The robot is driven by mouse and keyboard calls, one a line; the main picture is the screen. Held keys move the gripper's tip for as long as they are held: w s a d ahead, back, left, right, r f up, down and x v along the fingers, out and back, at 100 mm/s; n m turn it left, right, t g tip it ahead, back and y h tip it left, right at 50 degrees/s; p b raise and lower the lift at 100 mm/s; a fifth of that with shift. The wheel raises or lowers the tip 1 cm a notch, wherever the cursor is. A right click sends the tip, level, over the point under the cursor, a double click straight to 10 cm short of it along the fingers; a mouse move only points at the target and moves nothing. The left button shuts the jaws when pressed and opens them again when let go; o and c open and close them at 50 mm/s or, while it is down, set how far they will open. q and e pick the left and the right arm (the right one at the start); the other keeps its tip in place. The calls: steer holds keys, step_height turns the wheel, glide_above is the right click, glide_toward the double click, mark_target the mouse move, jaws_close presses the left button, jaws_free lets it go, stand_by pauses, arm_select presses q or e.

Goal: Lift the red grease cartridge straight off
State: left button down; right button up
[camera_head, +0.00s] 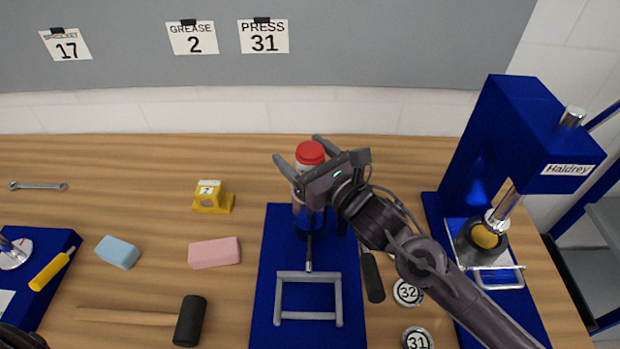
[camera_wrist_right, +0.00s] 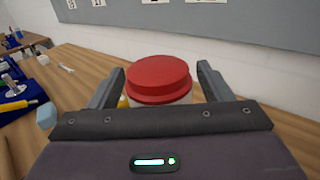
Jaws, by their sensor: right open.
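The red cap of the grease cartridge (camera_head: 310,153) shows upright on the blue fixture (camera_head: 262,300) at the middle of the table. The cartridge also fills the middle of the right wrist view (camera_wrist_right: 160,78), with a pale body just below the cap. My right gripper (camera_head: 298,149) is open, with one finger on each side of the cartridge. In the wrist view a gap shows between each finger and the cap. The gripper body hides much of the cartridge's lower part. My left gripper is not clearly in view.
A blue press (camera_head: 520,130) stands at the right. A pink block (camera_head: 214,252), a light blue block (camera_head: 118,251), a yellow block (camera_head: 209,197) and a mallet (camera_head: 190,320) lie left of the fixture. A grey frame handle (camera_head: 308,275) sits at the fixture's front. The table behind is clear.

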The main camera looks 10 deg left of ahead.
steer(key=shift+c, duration=0.4)
jaws_close()
steer(key=shift+r, duration=0.15)
